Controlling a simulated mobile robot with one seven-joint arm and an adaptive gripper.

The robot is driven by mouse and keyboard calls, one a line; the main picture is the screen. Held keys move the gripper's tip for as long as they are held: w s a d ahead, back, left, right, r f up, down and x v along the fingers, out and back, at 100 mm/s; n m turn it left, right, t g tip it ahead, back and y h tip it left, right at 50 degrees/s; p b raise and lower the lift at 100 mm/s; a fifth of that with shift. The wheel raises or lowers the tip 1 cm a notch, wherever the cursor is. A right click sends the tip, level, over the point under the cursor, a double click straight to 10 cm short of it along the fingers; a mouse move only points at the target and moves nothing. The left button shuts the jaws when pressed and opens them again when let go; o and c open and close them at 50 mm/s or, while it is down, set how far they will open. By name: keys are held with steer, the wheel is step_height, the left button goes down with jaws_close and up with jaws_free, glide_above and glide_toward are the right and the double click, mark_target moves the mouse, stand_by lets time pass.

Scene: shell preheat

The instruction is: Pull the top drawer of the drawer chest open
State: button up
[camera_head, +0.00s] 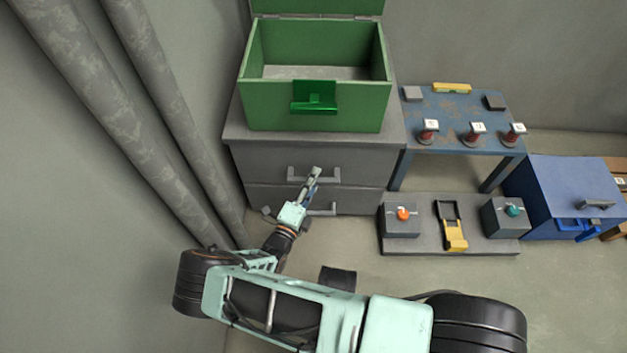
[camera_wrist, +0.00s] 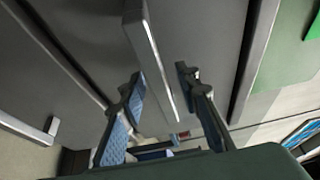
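The grey drawer chest (camera_head: 234,133) stands against the wall with a green box on top. Its top drawer (camera_head: 258,164) looks shut, its front in line with the chest. The top drawer's bar handle (camera_head: 330,180) is partly covered by my gripper (camera_head: 314,177) in the head view. In the wrist view the handle (camera_wrist: 153,45) runs between the two blue-padded fingers of my gripper (camera_wrist: 160,76). The fingers are apart, one on each side of the bar, with visible gaps. The lower drawer's handle (camera_head: 325,210) shows below, partly hidden by my wrist.
The green box (camera_head: 262,105) has its lid up. Right of the chest are a blue table (camera_head: 462,104), a low grey platform (camera_head: 425,240) with switch boxes and a yellow lever, and a blue cabinet (camera_head: 560,180). Thick pipes (camera_head: 165,100) stand at the left.

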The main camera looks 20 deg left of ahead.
jaws_close()
stand_by(0.4)
